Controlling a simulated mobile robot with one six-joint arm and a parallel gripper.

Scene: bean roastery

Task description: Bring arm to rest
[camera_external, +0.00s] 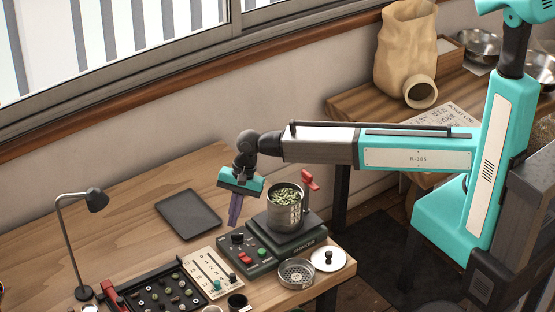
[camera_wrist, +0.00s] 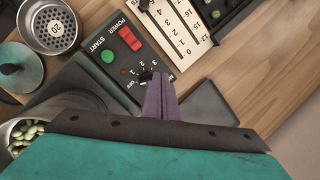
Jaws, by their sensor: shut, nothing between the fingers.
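My gripper (camera_external: 235,210) is shut and empty. Its purple fingers point down over the wooden table, above and just left of the roaster's control panel. In the wrist view the closed fingers (camera_wrist: 158,88) lie over the panel's edge near the dial. My teal and grey arm (camera_external: 415,150) reaches left from its column across the table.
A perforated metal dish (camera_external: 297,273) and a white lid (camera_external: 329,259) stand at the right front. A numbered board (camera_external: 208,272), a sorting tray (camera_external: 155,290) and a lamp (camera_external: 68,225) are at the left. The table's back left is clear.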

